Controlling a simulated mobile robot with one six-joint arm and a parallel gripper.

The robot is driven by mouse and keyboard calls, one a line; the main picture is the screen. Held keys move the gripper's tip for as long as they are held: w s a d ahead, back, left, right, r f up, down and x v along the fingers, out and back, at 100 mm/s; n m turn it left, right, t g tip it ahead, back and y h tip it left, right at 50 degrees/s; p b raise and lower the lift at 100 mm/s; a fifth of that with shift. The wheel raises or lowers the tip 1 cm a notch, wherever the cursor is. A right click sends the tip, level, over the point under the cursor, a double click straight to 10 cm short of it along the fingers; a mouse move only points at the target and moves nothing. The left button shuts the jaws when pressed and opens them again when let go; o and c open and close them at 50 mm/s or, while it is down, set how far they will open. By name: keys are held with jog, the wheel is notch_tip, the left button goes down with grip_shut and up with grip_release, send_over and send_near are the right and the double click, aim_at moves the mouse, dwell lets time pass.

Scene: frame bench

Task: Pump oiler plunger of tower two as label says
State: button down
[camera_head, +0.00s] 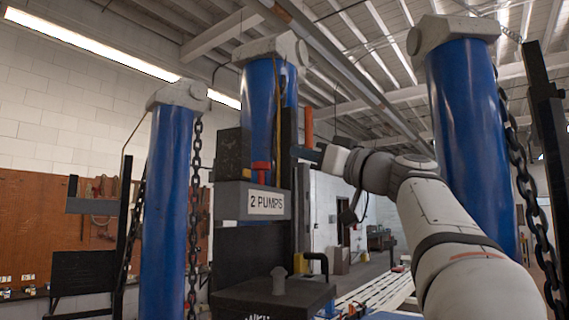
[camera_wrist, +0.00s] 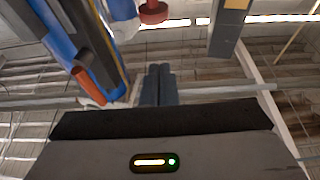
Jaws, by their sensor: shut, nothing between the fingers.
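The middle blue tower (camera_head: 259,95) carries a grey block with a white label (camera_head: 266,202) reading "2 PUMPS". The red knob also shows at the top edge of the wrist view (camera_wrist: 152,12). My gripper (camera_head: 297,151) is shut and empty, to the right of the knob and slightly above it, apart from it. Its dark fingers (camera_wrist: 159,84) lie together in the wrist view.
Blue towers stand at left (camera_head: 166,190) and right (camera_head: 468,130), with hanging chains. An orange-red upright bar (camera_head: 309,127) is just beyond my fingers. A dark block with a grey knob (camera_head: 278,280) sits below the label. Open floor shows behind my arm.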

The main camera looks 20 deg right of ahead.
jog(key=shift+v, duration=1.25)
dwell(2.2)
